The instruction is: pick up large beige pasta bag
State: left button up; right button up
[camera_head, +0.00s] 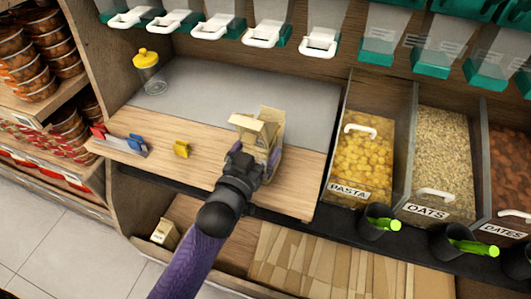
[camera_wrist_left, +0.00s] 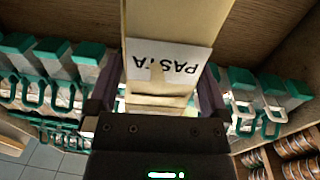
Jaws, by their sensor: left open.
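The large beige pasta bag (camera_head: 252,128) stands on the wooden counter, in front of the grey panel. In the left wrist view the bag (camera_wrist_left: 165,25) fills the upper middle, and its white PASTA label shows upside down. My left gripper (camera_head: 254,154) is at the near side of the bag. Its purple fingers are open, one on each side of the bag; I cannot tell whether they touch it. The left gripper (camera_wrist_left: 158,95) also shows at the bottom of the wrist view. The bag's lower part is hidden by the gripper in the head view. My right gripper is not in view.
A yellow clip (camera_head: 181,149) and a holder with blue and red clips (camera_head: 120,141) are left of the bag. A jar with a yellow lid (camera_head: 147,68) stands behind. A pasta bin (camera_head: 362,150) is at the right. White-handled dispensers (camera_head: 268,32) hang above. A small bag (camera_head: 165,232) sits below.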

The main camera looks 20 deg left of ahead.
pick_arm(q)
jog(key=shift+w+d+f, duration=0.1)
jog(key=shift+w, duration=0.65)
jog(key=shift+c, duration=0.3)
jog(key=c, duration=1.1)
jog(key=shift+c, duration=0.2)
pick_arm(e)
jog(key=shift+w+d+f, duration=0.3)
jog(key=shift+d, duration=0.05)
